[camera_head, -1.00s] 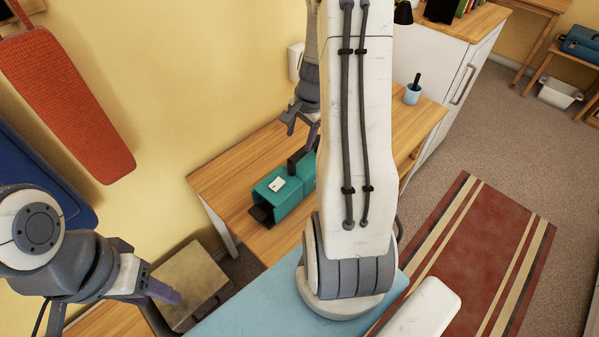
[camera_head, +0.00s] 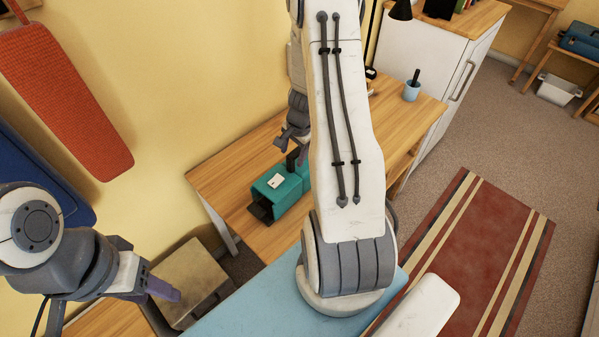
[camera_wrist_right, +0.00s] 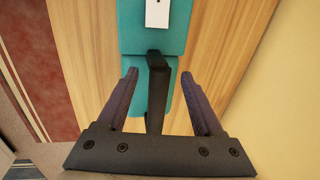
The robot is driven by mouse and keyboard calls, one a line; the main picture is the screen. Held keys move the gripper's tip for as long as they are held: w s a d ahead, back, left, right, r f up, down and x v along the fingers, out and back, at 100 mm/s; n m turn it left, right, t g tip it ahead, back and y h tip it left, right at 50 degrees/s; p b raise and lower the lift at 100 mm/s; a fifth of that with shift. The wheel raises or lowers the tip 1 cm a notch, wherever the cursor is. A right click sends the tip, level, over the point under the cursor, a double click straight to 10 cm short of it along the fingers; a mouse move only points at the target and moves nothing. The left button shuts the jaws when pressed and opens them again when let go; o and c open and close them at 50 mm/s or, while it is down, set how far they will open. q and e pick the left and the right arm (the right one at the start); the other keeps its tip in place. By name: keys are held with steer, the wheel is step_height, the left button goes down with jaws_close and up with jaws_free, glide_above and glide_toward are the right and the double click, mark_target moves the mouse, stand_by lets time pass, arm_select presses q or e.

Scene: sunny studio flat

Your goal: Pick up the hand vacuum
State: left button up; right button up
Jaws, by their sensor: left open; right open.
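The hand vacuum (camera_head: 275,198) is a teal, boxy body with a white label, a dark nozzle at its near end and a black handle. It lies on the wooden desk (camera_head: 231,173); my right arm hides part of it in the head view. In the right wrist view its black handle (camera_wrist_right: 156,72) runs between the fingers. My right gripper (camera_head: 292,150) is open above the handle, with a finger on each side in the right wrist view (camera_wrist_right: 160,74); I cannot tell whether they touch it. My left gripper (camera_head: 163,281) is open and empty, well away at lower left.
A blue cup (camera_head: 412,91) stands at the desk's far end, beside a white cabinet (camera_head: 437,60). The yellow wall (camera_head: 190,80) runs close behind the desk. A beige box (camera_head: 190,279) sits below its left end. A striped rug (camera_head: 480,250) lies on the floor at right.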

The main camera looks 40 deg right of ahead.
jaws_close()
steer(key=shift+r, duration=0.1)
stand_by(1.2)
